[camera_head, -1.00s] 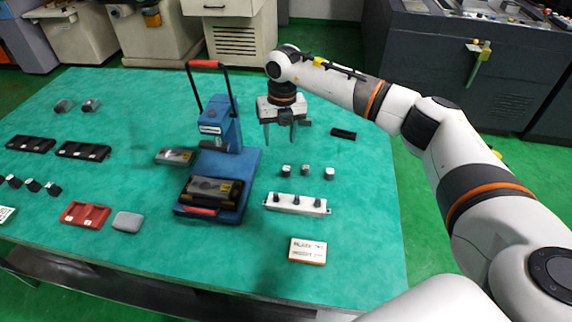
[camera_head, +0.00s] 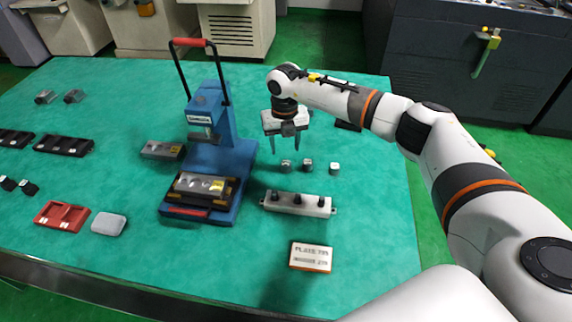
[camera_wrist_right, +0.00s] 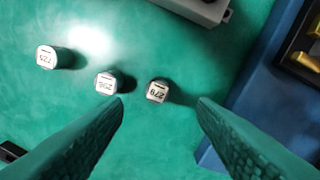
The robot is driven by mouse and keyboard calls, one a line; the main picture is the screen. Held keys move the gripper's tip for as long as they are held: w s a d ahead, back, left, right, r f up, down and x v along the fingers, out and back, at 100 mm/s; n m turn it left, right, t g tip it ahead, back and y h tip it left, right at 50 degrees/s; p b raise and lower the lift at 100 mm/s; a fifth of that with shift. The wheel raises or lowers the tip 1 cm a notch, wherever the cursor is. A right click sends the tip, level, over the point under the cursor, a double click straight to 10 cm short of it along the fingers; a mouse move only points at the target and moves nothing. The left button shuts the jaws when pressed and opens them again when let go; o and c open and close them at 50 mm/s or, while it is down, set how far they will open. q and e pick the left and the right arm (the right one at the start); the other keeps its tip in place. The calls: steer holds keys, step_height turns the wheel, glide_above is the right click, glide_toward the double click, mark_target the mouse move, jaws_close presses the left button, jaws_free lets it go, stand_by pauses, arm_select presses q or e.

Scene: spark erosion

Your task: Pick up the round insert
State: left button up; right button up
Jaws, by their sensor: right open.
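Three small grey inserts with white labelled tops stand in a row right of the blue press: a left one (camera_head: 286,166), a middle one (camera_head: 307,165) and a right one (camera_head: 334,168). In the right wrist view the same row shows reversed, with one marked like 279 (camera_wrist_right: 158,90), a middle one (camera_wrist_right: 107,83) and one marked like 725 (camera_wrist_right: 47,57). I cannot tell surely which is the round insert. My right gripper (camera_head: 284,150) points down, open and empty, above the left insert; its fingers (camera_wrist_right: 160,102) straddle the 279 one in the picture. My left gripper is out of view.
The blue press (camera_head: 205,120) with a black and red handle stands left of my gripper. A white block with black knobs (camera_head: 297,203) lies in front of the inserts, and a label plate (camera_head: 310,256) nearer. A red tray (camera_head: 62,214) is at left.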

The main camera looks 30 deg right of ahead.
mark_target(286, 163)
step_height(286, 163, down, 7)
steer(key=shift+d+r+p, duration=0.15)
steer(key=shift+p, duration=0.45)
steer(key=shift+c, duration=0.3)
